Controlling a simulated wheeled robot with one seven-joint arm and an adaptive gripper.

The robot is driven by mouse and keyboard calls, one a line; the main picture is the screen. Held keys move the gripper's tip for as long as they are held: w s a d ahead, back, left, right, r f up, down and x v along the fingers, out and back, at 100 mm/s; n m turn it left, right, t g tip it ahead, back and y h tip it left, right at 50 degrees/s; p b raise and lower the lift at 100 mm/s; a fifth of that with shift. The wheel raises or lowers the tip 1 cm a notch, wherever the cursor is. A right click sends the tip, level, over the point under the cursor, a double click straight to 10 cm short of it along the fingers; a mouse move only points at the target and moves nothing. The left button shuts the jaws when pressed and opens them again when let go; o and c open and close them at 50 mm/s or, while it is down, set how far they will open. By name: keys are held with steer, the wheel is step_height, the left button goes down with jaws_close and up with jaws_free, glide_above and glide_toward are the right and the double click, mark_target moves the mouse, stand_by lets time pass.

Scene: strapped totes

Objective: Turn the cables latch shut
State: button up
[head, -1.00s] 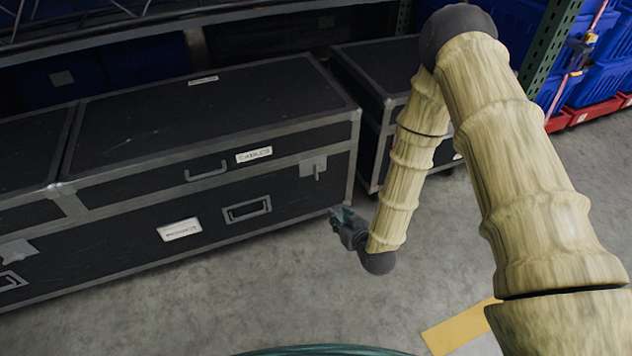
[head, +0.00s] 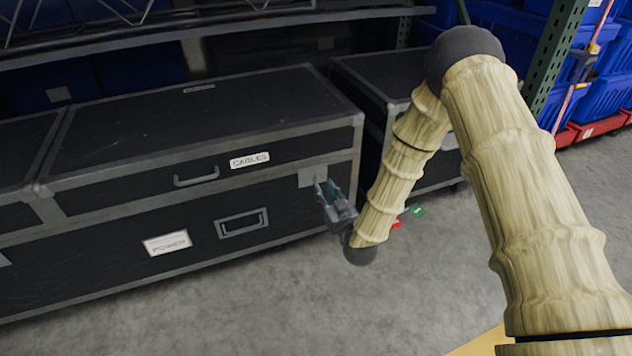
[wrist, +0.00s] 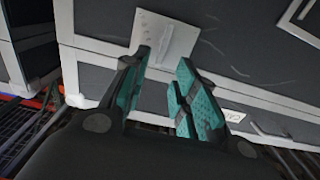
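The cables latch (head: 309,178) is a pale metal plate on the right front of the black case with the "CABLES" label (head: 249,160). My gripper (head: 326,188) is right at the latch and covers part of it in the head view. In the wrist view the latch plate (wrist: 166,38) lies just beyond the fingertips, and the picture looks turned over. My gripper (wrist: 163,57) has its two teal-padded fingers apart there. I see nothing clearly held between them. Whether the fingers touch the latch, and how its lever is turned, I cannot tell.
A pull handle (head: 196,177) sits on the lid front, with a recessed handle (head: 241,223) and a "POWER" label (head: 167,242) below. A second case (head: 388,86) stands to the right behind my arm. The concrete floor (head: 250,305) in front is clear.

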mark_target(317, 178)
steer(key=shift+b+x, duration=1)
steer(key=shift+x, duration=2.6)
steer(key=shift+c, duration=0.4)
jaws_close()
